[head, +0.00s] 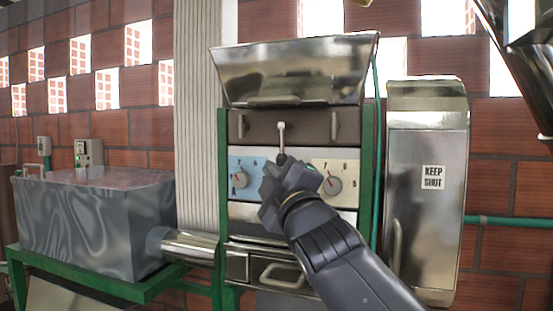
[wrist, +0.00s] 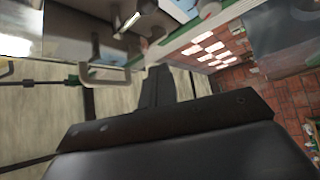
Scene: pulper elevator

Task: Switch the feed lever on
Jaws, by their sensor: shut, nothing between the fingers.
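A slim metal lever with a pale round knob (head: 281,126) stands upright on the dark upper panel of the green-framed machine, between two small handles. I take it for the feed lever; no label on it is readable. My gripper (head: 281,160) is shut and empty, in front of the lever's lower end, which it partly hides. I cannot tell whether they touch. In the wrist view my dark gripper (wrist: 157,86) points toward blurred metal parts. I cannot clearly make out the lever there.
Below the lever is a panel with a left dial (head: 240,180) and a right dial (head: 331,186). A metal hopper (head: 295,72) juts out above. A steel cabinet marked "KEEP SHUT" (head: 428,210) stands right. A grey metal box (head: 95,225) on a green stand is left.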

